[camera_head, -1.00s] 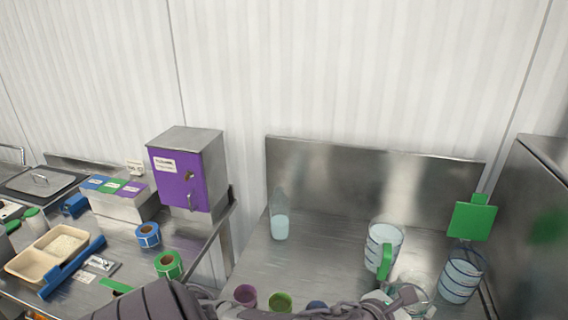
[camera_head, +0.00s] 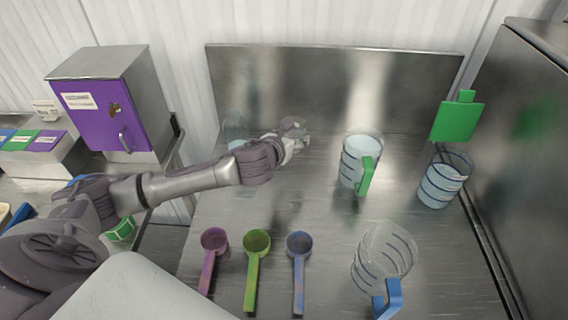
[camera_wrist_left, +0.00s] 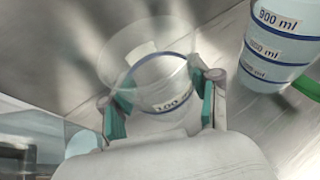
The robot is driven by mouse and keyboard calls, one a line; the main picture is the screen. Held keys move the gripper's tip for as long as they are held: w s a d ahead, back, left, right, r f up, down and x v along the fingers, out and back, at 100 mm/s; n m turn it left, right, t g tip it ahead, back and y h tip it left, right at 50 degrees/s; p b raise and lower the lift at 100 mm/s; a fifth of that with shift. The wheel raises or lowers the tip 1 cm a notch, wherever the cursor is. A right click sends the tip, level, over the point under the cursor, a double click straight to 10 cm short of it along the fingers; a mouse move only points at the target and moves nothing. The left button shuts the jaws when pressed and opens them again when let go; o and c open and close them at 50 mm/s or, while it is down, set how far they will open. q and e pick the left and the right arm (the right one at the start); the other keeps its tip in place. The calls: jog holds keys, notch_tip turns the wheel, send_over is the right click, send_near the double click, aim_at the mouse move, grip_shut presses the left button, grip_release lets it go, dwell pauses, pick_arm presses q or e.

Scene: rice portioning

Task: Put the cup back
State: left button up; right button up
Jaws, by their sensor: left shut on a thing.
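My left gripper (camera_head: 296,140) is at the back of the steel counter, near the back panel. It is shut on a small clear cup (camera_head: 292,124), which is mostly hidden by the gripper in the head view. In the left wrist view the clear cup (camera_wrist_left: 158,58) sits between the teal finger pads of the gripper (camera_wrist_left: 163,112). It has a blue ring and a 100 ml label and looks empty. I cannot tell whether its base touches the counter. My right gripper is not in view.
A filled jug with a green handle (camera_head: 352,170) stands right of the gripper; another jug (camera_head: 436,188) is farther right. An empty clear jug with a blue handle (camera_head: 385,250) and purple (camera_head: 213,240), green (camera_head: 256,243) and blue (camera_head: 299,245) scoops are in front. A clear container (camera_head: 235,128) is behind my arm.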

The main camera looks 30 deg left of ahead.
pick_arm(q)
jog(key=a+f, duration=0.1)
jog(key=w+a+f, duration=0.1)
jog(key=f, duration=0.1)
jog(key=w+f, duration=0.1)
jog(key=f, duration=0.1)
jog(key=shift+w+a+f, duration=0.15)
jog(key=shift+a, duration=0.25)
jog(key=shift+a+f, duration=0.1)
jog(key=shift+f, duration=0.65)
notch_tip(320, 180, down, 3)
jog(key=shift+f, duration=0.1)
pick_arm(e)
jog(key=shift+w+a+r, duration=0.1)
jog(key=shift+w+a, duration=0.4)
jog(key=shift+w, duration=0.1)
pick_arm(q)
jog(key=shift+f, duration=0.1)
jog(key=o, duration=1.2)
jog(key=shift+o, duration=0.2)
